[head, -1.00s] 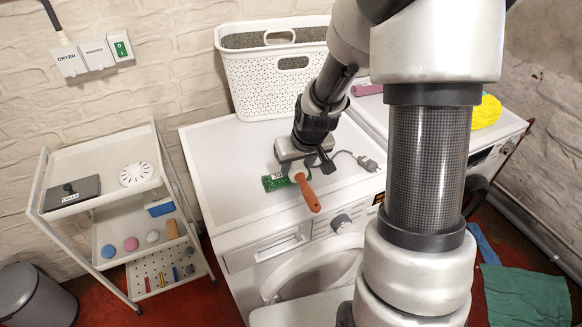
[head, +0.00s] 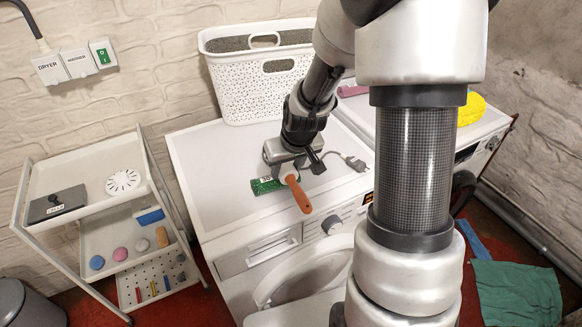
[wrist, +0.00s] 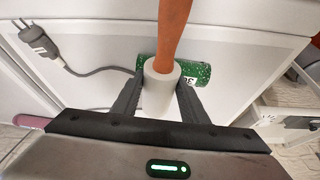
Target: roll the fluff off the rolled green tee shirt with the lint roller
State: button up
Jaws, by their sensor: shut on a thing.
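The lint roller has an orange handle (head: 299,195) and a white roller head (wrist: 158,92). My gripper (head: 288,177) is shut on it over the washing machine top. In the wrist view the two dark fingers of my gripper (wrist: 158,85) flank the white head, and the handle points away from them. The rolled green tee shirt (head: 264,186) lies on the machine top beside and partly behind the roller. In the wrist view the tee (wrist: 200,72) shows pale specks and a small white label. I cannot tell whether the roller touches it.
A grey cable with a plug (head: 355,163) lies right of my gripper. A white basket (head: 262,85) stands behind. A white trolley (head: 95,160) with small items is at left. A yellow thing (head: 471,108) lies on the neighbouring machine; green cloth (head: 515,290) lies on the floor.

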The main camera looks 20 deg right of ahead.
aim_at(269, 179)
jog(key=shift+s+a+f+b, duration=0.1)
jog(key=shift+a+b, duration=0.1)
jog(key=shift+a, duration=0.9)
jog(key=shift+s+a+r+b, duration=0.15)
jog(key=shift+a+b, duration=0.1)
jog(key=shift+a, duration=0.85)
jog(key=shift+s+a+f+b, duration=0.1)
jog(key=shift+a+f+b, duration=0.1)
jog(key=shift+a, duration=0.9)
jog(key=shift+w+d+r, duration=0.1)
jog(key=shift+d+r, duration=0.1)
jog(key=shift+d, duration=0.85)
jog(key=shift+w+d+f, duration=0.1)
jog(key=shift+w+d, duration=0.1)
jog(key=shift+d, duration=1.4)
jog(key=shift+w+d, duration=0.15)
jog(key=shift+d, duration=1.45)
jog(key=shift+r+p, duration=2.6)
jog(key=shift+r, duration=1.5)
jog(key=shift+s+a, duration=0.1)
